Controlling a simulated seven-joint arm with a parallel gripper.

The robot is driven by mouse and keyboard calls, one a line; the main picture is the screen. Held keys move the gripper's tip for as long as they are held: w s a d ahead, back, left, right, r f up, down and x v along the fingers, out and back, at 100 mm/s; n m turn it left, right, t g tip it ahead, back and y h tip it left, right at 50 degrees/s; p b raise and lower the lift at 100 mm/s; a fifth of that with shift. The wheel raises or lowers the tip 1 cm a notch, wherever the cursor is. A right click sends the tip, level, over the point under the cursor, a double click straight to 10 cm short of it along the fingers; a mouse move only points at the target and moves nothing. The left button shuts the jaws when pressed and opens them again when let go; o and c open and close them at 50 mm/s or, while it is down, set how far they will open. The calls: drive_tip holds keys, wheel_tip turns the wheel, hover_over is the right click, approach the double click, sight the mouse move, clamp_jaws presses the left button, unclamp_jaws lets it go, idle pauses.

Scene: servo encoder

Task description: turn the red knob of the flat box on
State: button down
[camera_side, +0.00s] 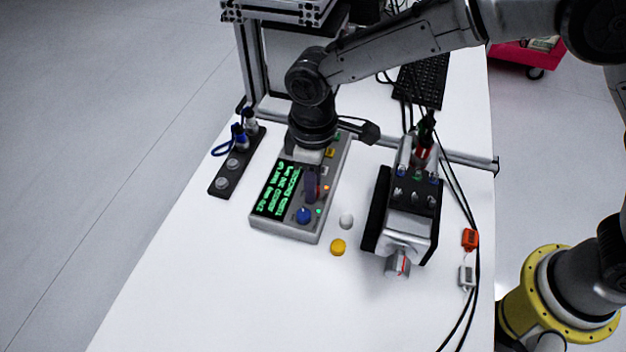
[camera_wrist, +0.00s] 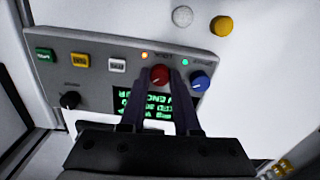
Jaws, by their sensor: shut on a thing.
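The flat box (camera_side: 287,229) is a grey panel lying on the white table, with a screen (camera_side: 276,190) of green text. The red knob (camera_wrist: 159,74) shows in the wrist view between the two dark fingertips of my gripper (camera_wrist: 160,80). My gripper is shut on this knob, above the box's face. In the side view my gripper (camera_side: 312,193) comes down onto the box beside the screen and hides the red knob. A blue knob (camera_wrist: 200,80) sits just right of the fingers in the wrist view; it also shows in the side view (camera_side: 304,215). An orange light (camera_wrist: 144,55) and a green light (camera_wrist: 185,58) are lit.
A white button (camera_side: 346,220) and a yellow button (camera_side: 338,247) are on the table beside the box. A dark and silver device (camera_side: 409,214) stands to the right, with cables. A dark strip (camera_side: 232,172) lies to the left. The front table is clear.

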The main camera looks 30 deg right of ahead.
drive_tip(key=shift+r+m, duration=0.1)
drive_tip(key=shift+m, duration=0.5)
drive_tip(key=c, duration=0.6)
unclamp_jaws()
wheel_tip(320, 180, up, 14)
drive_tip(key=shift+f, duration=0.1)
idle(0.4)
